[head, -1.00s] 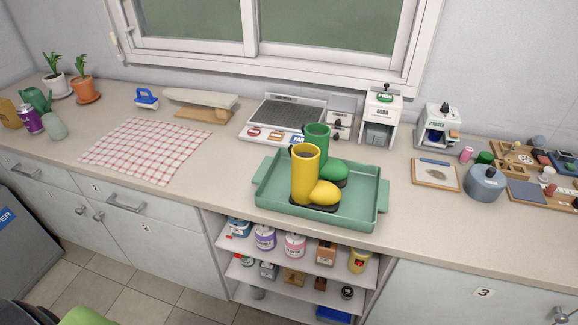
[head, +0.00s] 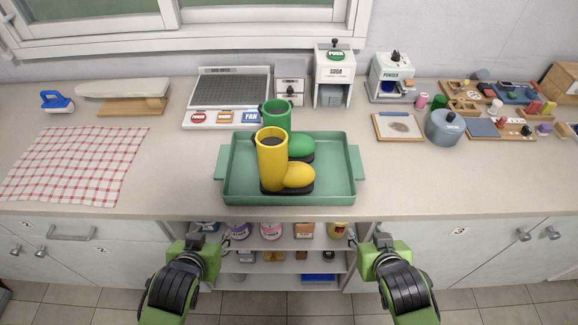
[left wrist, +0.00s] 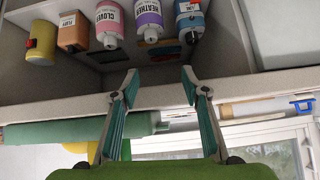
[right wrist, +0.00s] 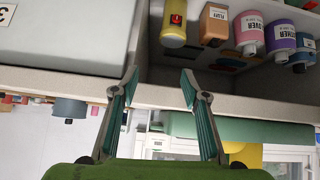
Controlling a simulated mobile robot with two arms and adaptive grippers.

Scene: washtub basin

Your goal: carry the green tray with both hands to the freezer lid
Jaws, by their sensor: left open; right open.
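The green tray (head: 232,190) lies flat on the counter, with a handle at its left and right ends. A yellow boot (head: 272,160) and a green boot (head: 300,145) stand upright in it. My left gripper (head: 212,240) and my right gripper (head: 367,240) are open and empty, in front of the counter and apart from the tray. The tray's green side also shows in the left wrist view (left wrist: 75,133) and the right wrist view (right wrist: 250,131). The freezer lid cannot be made out now.
A checked cloth (head: 75,165) lies on the counter at left. A fan panel (head: 228,100) and a soda dispenser (head: 333,75) stand behind the tray. A blue-grey pot (head: 443,128) and a framed board (head: 398,127) are at right. Open shelves (head: 290,243) with containers are below.

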